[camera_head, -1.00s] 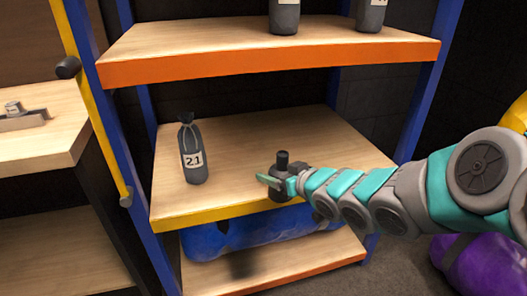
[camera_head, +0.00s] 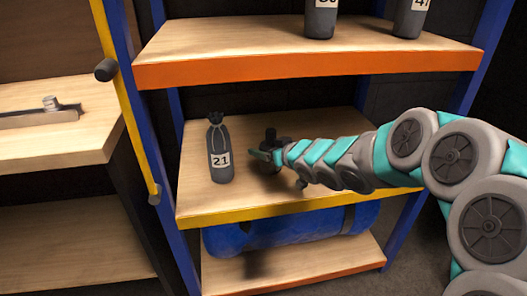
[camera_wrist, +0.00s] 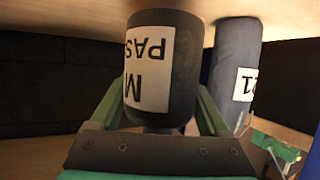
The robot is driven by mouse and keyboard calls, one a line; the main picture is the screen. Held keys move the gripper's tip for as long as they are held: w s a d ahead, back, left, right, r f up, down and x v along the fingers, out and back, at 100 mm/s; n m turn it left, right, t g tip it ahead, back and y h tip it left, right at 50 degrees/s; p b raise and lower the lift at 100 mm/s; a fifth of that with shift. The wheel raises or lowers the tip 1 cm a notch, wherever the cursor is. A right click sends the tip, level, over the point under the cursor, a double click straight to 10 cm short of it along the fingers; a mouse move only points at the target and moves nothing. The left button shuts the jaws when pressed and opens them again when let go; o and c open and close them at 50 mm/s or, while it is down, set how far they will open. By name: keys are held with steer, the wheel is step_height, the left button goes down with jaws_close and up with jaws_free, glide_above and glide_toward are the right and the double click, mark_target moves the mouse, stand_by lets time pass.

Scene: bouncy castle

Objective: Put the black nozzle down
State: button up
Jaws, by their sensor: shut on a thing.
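The black nozzle (camera_head: 271,134) is a dark, short cylinder over the middle shelf (camera_head: 330,133). In the wrist view the nozzle (camera_wrist: 181,75) shows a white label, upside down, between my gripper's two green fingers. My gripper (camera_head: 263,155) is shut on it; the gripper also shows in the wrist view (camera_wrist: 160,108). The nozzle is close to the wooden surface; I cannot tell whether it touches. My gripper hides part of it in the head view.
A dark tied bag marked 21 (camera_head: 220,150) stands just left of the nozzle. An orange-edged shelf (camera_head: 300,68) with dark labelled containers is above. A blue roll (camera_head: 290,228) lies below. The middle shelf has bare wood behind and in front of the bag.

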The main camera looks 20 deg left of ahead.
mark_target(263, 144)
steer(key=w+a, duration=0.1)
steer(key=w, duration=0.1)
steer(key=shift+w+a+f+p, duration=0.1)
steer(key=shift+w+a+p, duration=0.2)
steer(key=shift+a, duration=0.1)
steer(key=shift+w+f, duration=0.1)
steer(key=shift+f, duration=0.05)
steer(key=shift+f+b, duration=0.5)
steer(key=shift+f, duration=1.25)
steer(key=shift+f, duration=0.1)
steer(key=o, duration=1.4)
